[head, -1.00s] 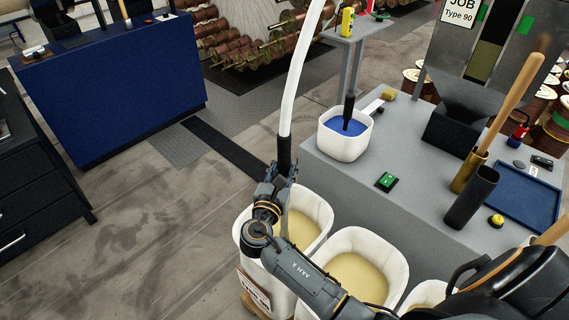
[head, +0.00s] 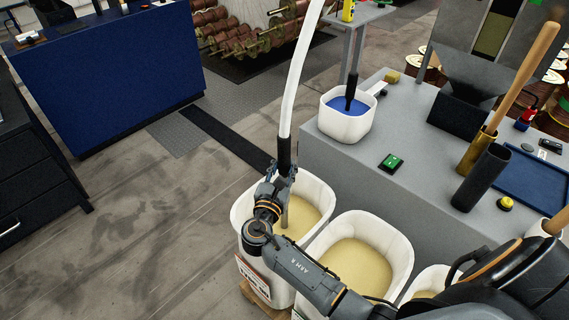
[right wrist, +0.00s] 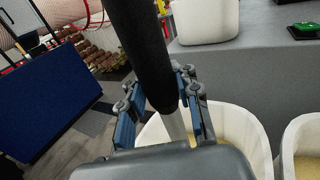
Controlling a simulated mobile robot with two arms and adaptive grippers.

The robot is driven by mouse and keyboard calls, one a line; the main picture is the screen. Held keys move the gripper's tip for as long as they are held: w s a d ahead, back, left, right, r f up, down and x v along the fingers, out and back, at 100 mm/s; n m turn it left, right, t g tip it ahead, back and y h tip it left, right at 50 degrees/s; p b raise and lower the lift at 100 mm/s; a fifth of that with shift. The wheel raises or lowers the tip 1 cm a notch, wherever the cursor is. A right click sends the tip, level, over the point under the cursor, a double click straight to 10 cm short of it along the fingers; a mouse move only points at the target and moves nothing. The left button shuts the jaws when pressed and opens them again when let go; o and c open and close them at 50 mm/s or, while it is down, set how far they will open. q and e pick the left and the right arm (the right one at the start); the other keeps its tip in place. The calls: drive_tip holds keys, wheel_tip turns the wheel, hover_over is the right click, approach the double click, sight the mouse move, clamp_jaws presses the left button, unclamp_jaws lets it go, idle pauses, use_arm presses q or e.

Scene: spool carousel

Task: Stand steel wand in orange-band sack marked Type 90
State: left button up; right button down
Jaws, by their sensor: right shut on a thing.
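My right gripper (head: 280,172) is shut on the black grip of the steel wand (head: 284,212). A white hose rises from the wand's top. The wand is upright, its steel tube reaching down inside the leftmost white sack (head: 326,190), which holds pale yellow material. Whether its tip touches the contents is unclear. A label with a red edge shows on this sack's front; its writing is unreadable and my arm hides part of the sack. In the right wrist view the black grip (right wrist: 140,50) is between the fingers, with the sack's rim (right wrist: 250,118) beyond. My left gripper is not in view.
More white sacks (head: 408,250) stand to the right. Behind is a grey bench (head: 350,165) with a white tub (head: 344,126) of blue material, a green switch (head: 391,162), a black cylinder (head: 482,178) and a blue tray (head: 520,175). Open floor lies left.

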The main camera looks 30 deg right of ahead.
wheel_tip(320, 180, down, 10)
drive_tip(key=b, duration=0.7)
drive_tip(key=shift+f, duration=0.15)
idle(0.5)
drive_tip(key=c, duration=0.9)
unclamp_jaws()
drive_tip(key=shift+o, duration=0.2)
drive_tip(key=shift+f, duration=0.15)
drive_tip(key=shift+s+a, duration=0.1)
drive_tip(key=shift+a, duration=0.05)
drive_tip(key=v, duration=1.1)
drive_tip(key=shift+s+a, duration=0.2)
drive_tip(key=shift+s, duration=0.1)
